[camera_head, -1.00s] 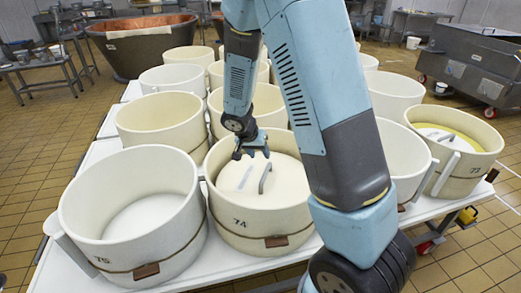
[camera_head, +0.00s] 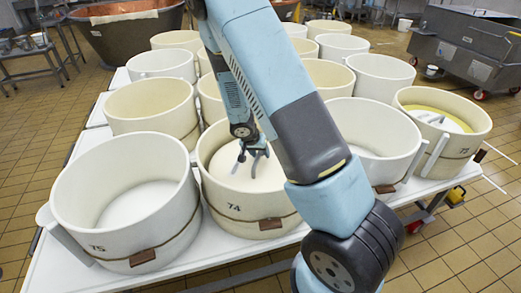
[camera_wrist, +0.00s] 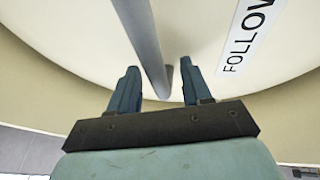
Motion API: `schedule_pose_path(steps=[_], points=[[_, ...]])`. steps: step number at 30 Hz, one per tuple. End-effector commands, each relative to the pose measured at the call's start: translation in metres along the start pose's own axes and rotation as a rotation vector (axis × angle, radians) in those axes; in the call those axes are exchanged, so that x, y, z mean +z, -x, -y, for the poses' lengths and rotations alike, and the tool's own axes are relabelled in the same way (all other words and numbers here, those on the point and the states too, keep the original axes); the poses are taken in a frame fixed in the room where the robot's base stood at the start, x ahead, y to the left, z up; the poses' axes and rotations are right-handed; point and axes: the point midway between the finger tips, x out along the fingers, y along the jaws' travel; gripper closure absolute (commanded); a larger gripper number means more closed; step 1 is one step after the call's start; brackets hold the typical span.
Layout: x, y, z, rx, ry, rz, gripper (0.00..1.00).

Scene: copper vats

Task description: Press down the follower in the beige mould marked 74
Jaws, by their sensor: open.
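The beige mould marked 74 (camera_head: 250,211) stands on the white table at the front, between mould 75 and my arm. The pale round follower (camera_head: 225,185) lies inside it, below the rim. In the wrist view, the follower (camera_wrist: 210,25) carries a label starting "FOLLOW". My gripper (camera_head: 246,174) is open and points down inside the mould over the follower. In the wrist view, the grey handle bar (camera_wrist: 145,40) of the follower runs between the open fingers (camera_wrist: 159,72). I cannot tell whether the fingers touch it. In the head view the gripper and arm hide most of the handle.
Mould 75 (camera_head: 125,222) stands open to the left. Mould 73 (camera_head: 450,140), with yellow inside, is at the right. Several more moulds stand behind. A copper vat (camera_head: 125,38) and a grey metal cart (camera_head: 468,50) are farther back.

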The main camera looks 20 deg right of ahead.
Motion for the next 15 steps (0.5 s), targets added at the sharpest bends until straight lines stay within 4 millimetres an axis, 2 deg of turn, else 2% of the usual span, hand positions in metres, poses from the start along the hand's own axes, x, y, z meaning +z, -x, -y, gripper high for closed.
schedule_pose_path(steps=[10,15], points=[[0.0002,-0.0027,0.0000,-0.001,0.000,0.001,0.52],[0.0002,-0.0027,-0.0001,0.000,0.000,0.001,0.67]])
